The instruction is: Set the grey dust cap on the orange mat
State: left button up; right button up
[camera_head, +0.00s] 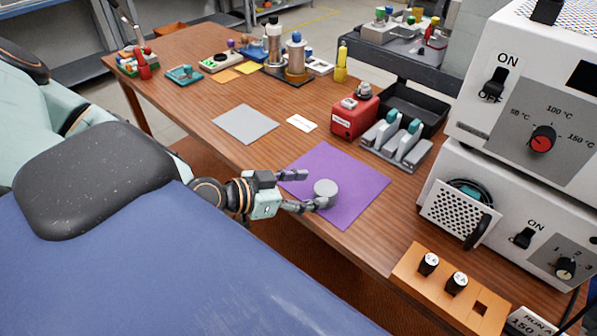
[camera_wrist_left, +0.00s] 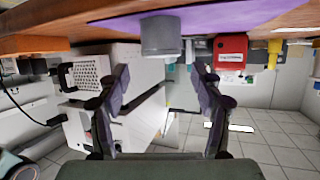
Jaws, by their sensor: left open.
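The grey dust cap (camera_head: 325,188) is a short round cylinder standing on the purple mat (camera_head: 358,189). It also shows in the left wrist view (camera_wrist_left: 161,36), which is upside down, with the purple mat (camera_wrist_left: 215,19) above it. My left gripper (camera_head: 312,189) is open and empty, its fingertips close to the cap. In the wrist view its fingers (camera_wrist_left: 161,80) stand wide apart, with the cap ahead near the gap; I cannot tell whether they touch it. Two small orange-toned mats lie farther back: one deeper orange (camera_head: 224,76), one yellower (camera_head: 248,67). My right gripper is not in view.
A grey mat (camera_head: 245,124) and a white card (camera_head: 301,123) lie beyond the purple mat. A red box (camera_head: 354,117) and a grey rack (camera_head: 398,143) stand behind it. White instruments (camera_head: 520,150) and an orange block (camera_head: 455,295) are at right. Bottles (camera_head: 297,55) stand near the small mats.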

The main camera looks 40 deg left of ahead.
pick_arm(q)
jog(key=shift+p+v, duration=0.9)
